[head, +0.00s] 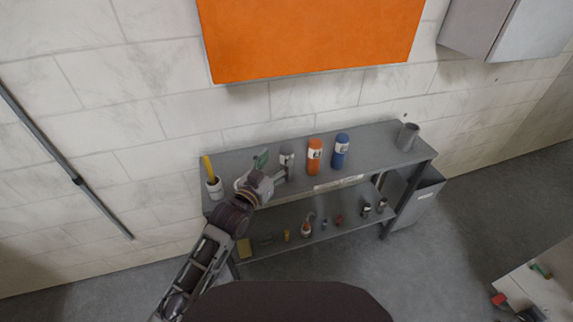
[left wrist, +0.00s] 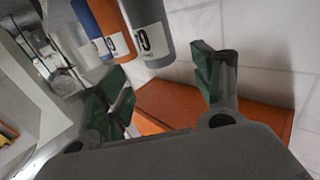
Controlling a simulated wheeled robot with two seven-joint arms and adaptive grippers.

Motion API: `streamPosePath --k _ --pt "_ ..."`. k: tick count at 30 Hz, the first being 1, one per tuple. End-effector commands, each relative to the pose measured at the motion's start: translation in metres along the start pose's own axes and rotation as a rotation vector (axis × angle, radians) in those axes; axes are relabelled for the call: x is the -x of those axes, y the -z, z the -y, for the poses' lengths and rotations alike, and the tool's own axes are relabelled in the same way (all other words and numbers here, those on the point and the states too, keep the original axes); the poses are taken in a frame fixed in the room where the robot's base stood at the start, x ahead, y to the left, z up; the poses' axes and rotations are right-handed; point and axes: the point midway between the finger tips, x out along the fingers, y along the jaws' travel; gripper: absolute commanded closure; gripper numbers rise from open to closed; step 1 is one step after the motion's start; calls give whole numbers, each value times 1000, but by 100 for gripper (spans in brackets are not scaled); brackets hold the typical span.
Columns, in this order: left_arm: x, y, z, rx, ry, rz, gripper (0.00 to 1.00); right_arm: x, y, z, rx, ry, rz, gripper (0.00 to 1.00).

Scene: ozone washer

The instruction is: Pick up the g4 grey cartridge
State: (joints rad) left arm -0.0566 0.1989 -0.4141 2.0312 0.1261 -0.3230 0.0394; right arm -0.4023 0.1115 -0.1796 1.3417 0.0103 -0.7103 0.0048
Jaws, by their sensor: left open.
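The grey cartridge (head: 287,158) stands upright on the top shelf, leftmost of three labelled cartridges. It also shows close up in the left wrist view (left wrist: 150,32), with a white label. My left gripper (head: 273,166) is open and empty, just left of the grey cartridge, its fingers spread. In the left wrist view, my left gripper (left wrist: 160,88) shows two green-padded fingers, with the grey cartridge at the top of the gap between them. I cannot tell whether a finger touches it. The lower part of the cartridge is partly hidden by the gripper in the head view.
An orange cartridge (head: 314,157) and a blue cartridge (head: 341,151) stand to the right. A white cup (head: 215,188) with a yellow item is at the left end, a grey cup (head: 407,136) at the right. The lower shelf (head: 275,247) holds several small items.

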Motion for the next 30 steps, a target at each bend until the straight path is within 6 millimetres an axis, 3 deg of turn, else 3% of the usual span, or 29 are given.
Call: streamPosePath --k 7,23,30 --pt "-18 0 0 0 -1 0 34 3 -1 3 0 4 11 34" --pt "-22 0 0 0 -1 0 34 4 -4 4 0 5 14 34" --pt "-37 -1 0 -1 -1 -1 34 5 2 3 0 4 17 34"
